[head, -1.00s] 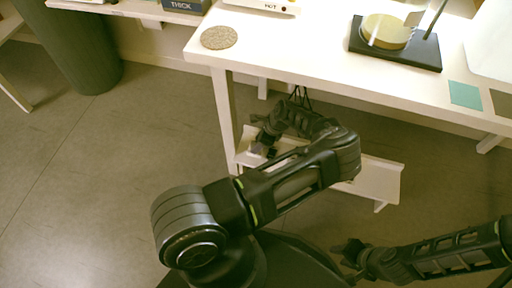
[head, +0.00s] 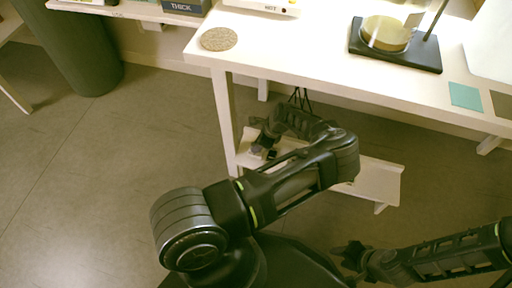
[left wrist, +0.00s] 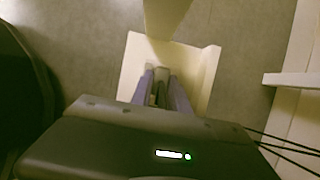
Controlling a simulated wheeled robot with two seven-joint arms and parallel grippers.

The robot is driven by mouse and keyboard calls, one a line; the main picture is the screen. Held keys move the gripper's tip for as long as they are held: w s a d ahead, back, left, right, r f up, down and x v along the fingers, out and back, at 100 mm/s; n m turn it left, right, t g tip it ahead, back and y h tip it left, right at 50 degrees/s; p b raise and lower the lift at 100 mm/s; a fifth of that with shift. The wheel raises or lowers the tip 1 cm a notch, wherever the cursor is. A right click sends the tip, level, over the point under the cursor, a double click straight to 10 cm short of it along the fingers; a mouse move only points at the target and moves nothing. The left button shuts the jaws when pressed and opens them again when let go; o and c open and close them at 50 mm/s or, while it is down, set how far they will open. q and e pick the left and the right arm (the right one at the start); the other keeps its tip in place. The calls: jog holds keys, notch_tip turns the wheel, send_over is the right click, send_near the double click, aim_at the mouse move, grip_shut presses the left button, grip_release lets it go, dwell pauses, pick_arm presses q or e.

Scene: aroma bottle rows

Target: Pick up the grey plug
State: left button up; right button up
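A small grey piece, which looks like the grey plug (left wrist: 161,74), shows between my left gripper's purplish fingers in the left wrist view, above a low white shelf (left wrist: 203,66). My left gripper (left wrist: 160,80) points down around it; I cannot tell whether the fingers press on it. In the head view my left gripper (head: 262,152) is at the left end of the low shelf (head: 378,182), under the table, and the plug is too small to make out there. My right gripper (head: 347,255) is dark and away from the shelf at the lower right, its fingers unclear.
The white table (head: 310,50) stands over the shelf, with a leg (head: 226,120) close to my left gripper.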

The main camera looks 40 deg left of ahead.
pick_arm(q)
grip_shut()
pick_arm(e)
jog(key=shift+r, duration=0.1)
dwell(0.3)
